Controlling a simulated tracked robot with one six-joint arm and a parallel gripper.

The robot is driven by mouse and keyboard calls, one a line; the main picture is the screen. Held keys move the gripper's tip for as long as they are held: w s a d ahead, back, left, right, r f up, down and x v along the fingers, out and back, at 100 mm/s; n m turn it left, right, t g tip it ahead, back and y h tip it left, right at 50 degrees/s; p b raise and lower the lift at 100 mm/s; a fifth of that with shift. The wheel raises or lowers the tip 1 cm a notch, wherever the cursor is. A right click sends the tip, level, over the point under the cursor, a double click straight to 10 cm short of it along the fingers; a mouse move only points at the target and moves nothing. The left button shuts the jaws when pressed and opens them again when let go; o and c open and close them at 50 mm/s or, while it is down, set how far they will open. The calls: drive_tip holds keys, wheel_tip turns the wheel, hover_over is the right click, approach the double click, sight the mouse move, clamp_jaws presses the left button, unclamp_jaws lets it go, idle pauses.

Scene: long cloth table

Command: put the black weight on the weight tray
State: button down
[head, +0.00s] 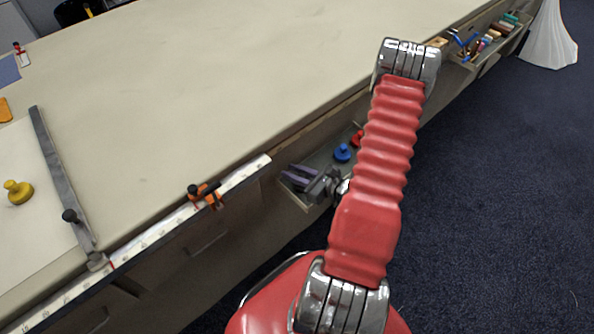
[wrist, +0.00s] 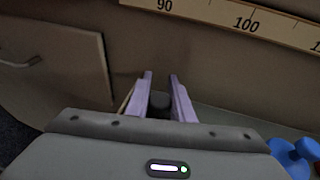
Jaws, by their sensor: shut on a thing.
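My gripper (head: 297,178) has pale purple fingers and is at the table's front side, over the left end of the weight tray (head: 322,156). In the wrist view the fingers (wrist: 161,82) are shut on a dark, rounded thing, the black weight (wrist: 160,101), mostly hidden between them. In the head view I cannot make the black weight out. The tray holds a blue weight (head: 342,153) and a red weight (head: 357,138), both right of my gripper. The blue weight also shows at the wrist view's lower right (wrist: 292,158). Whether the black weight touches the tray is hidden.
A ruler (head: 150,236) runs along the table's front edge with an orange clamp (head: 207,195). A grey bar (head: 58,175) and a yellow weight (head: 18,192) lie at the left. A second tray (head: 490,45) of tools hangs farther right. The middle tabletop is clear.

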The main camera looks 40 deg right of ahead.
drive_tip(key=shift+f, duration=0.25)
drive_tip(key=c, duration=1.5)
unclamp_jaws()
drive_tip(key=shift+f, duration=0.1)
drive_tip(key=shift+c, duration=0.2)
drive_tip(key=shift+s+d+r, duration=0.2)
drive_tip(key=shift+s+r, duration=0.1)
drive_tip(key=shift+s, duration=0.25)
drive_tip(key=shift+v, duration=5.4)
drive_tip(key=shift+a, duration=0.1)
